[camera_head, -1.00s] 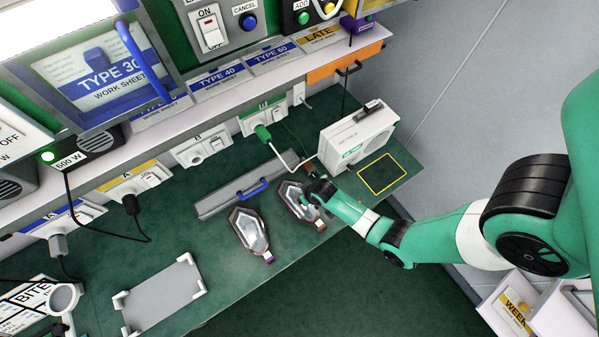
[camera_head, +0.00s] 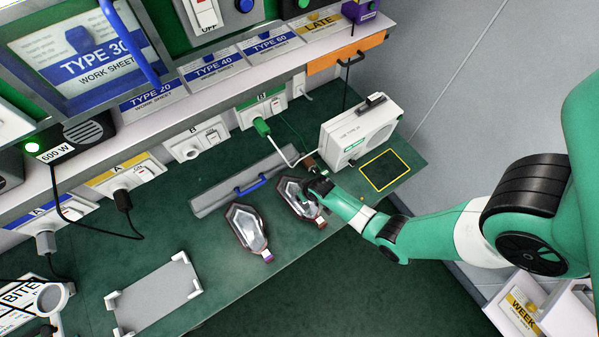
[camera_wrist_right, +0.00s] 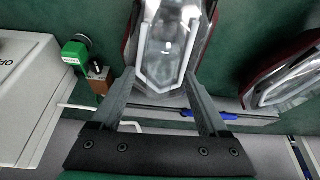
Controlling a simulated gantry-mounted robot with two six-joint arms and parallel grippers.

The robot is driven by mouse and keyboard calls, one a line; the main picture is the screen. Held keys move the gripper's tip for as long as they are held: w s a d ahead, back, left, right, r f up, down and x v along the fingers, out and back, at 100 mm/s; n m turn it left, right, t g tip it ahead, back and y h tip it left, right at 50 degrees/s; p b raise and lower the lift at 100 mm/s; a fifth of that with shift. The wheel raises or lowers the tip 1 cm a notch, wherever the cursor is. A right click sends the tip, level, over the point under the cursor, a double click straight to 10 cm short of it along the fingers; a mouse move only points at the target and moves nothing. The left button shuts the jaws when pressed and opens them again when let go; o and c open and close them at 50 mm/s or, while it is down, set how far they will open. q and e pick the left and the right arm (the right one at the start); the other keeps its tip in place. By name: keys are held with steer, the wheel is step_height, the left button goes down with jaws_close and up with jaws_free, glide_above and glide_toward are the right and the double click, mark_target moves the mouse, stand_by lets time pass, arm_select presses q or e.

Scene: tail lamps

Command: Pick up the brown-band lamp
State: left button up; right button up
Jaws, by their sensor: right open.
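The brown-band lamp (camera_head: 297,200) lies on the green bench, a clear lens in a dark red rim, with a small brownish band at its near end. My right gripper (camera_head: 316,190) is over its right side and hides part of it. In the right wrist view my open gripper (camera_wrist_right: 157,78) has one finger at each side of the lamp (camera_wrist_right: 172,45); whether they touch it I cannot tell. A similar lamp (camera_head: 246,230) with a purple band lies to the left; it also shows in the right wrist view (camera_wrist_right: 288,75). My left gripper is not in view.
A grey bar with a blue handle (camera_head: 250,186) lies behind the lamps. A white box (camera_head: 358,133) and a yellow-outlined square (camera_head: 385,170) are to the right. A green plug (camera_head: 262,127) and cable are behind. A grey tray (camera_head: 155,295) stands at left.

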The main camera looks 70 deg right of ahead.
jaws_close()
stand_by(0.4)
stand_by(1.0)
